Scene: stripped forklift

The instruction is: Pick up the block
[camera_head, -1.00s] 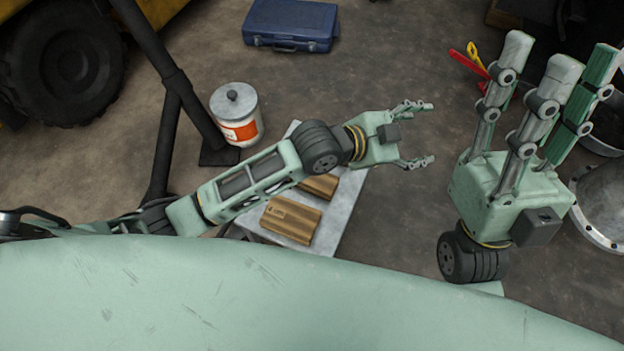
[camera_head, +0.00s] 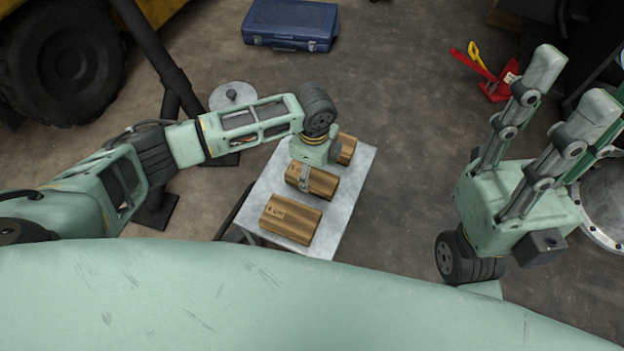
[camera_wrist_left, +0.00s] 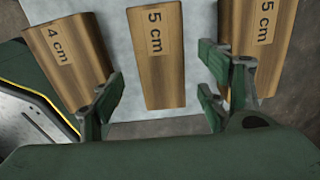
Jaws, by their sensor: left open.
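Three wooden blocks lie in a row on a small pale table (camera_head: 350,195): a front block (camera_head: 290,222), a middle block (camera_head: 318,184) and a back block (camera_head: 347,149). In the left wrist view the left block (camera_wrist_left: 68,60) reads 4 cm; the middle block (camera_wrist_left: 158,75) and right block (camera_wrist_left: 262,50) read 5 cm. My left gripper (camera_wrist_left: 160,92) is open, pointing down over the middle block, with its fingers on either side of it. Contact with the block cannot be told. My right gripper (camera_head: 574,80) is open and empty, raised at the right, fingers up.
A white canister (camera_head: 232,96) stands behind my left arm, beside a dark post (camera_head: 160,60). A blue case (camera_head: 290,25) lies on the floor at the back. Red tools (camera_head: 490,80) and a metal drum (camera_head: 600,205) are at the right. Floor right of the table is clear.

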